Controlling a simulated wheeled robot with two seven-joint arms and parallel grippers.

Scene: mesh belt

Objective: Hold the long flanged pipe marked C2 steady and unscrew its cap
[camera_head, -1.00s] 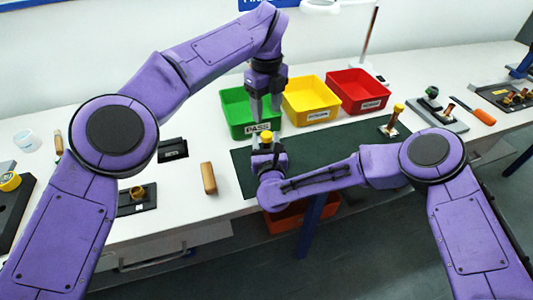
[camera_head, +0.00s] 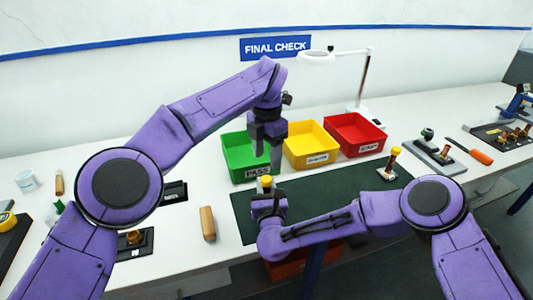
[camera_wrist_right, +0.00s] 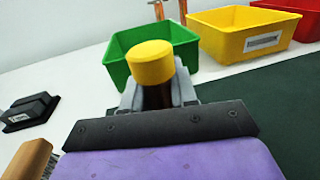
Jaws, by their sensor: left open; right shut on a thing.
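A pipe with a yellow cap (camera_head: 266,181) stands upright in my right gripper (camera_head: 268,197), above the dark green mat. In the right wrist view the yellow cap (camera_wrist_right: 151,62) sits on a dark brown pipe body (camera_wrist_right: 157,97) between the grey fingers. No C2 mark can be read on it. My left gripper (camera_head: 267,158) points down above the cap, open and empty, apart from it. A second yellow-capped pipe (camera_head: 392,160) stands at the right of the mat in a pale holder; its mark is also unreadable.
Green (camera_head: 236,168), yellow (camera_head: 311,160) and red (camera_head: 355,148) bins stand behind the mat (camera_head: 330,195). A wooden block (camera_head: 207,223) and a black fixture (camera_head: 135,243) lie left. An orange-handled tool (camera_head: 481,157) lies right.

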